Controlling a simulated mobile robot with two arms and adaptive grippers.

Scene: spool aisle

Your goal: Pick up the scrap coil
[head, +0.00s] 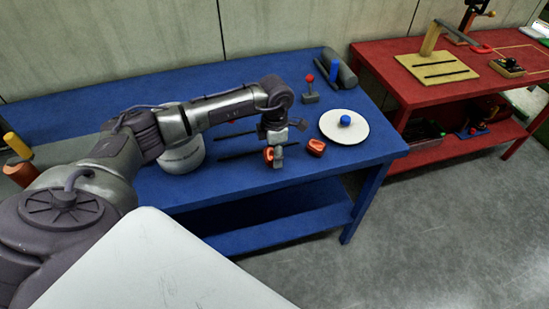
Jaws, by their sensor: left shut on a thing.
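My left gripper (277,158) points down over the front part of the blue table. It is shut on a small orange-red piece, which I take for the scrap coil (268,155); the jaws hide part of it. I cannot tell whether the piece touches the table top. A second orange-red piece (316,147), with a dark hollow, lies just right of the gripper, apart from it. My right gripper is not in view.
A white round plate (328,131) with a blue knob (345,120) lies to the right on the blue table (374,148). Behind it are a red-knobbed lever (310,92) and a grey roll (344,72).

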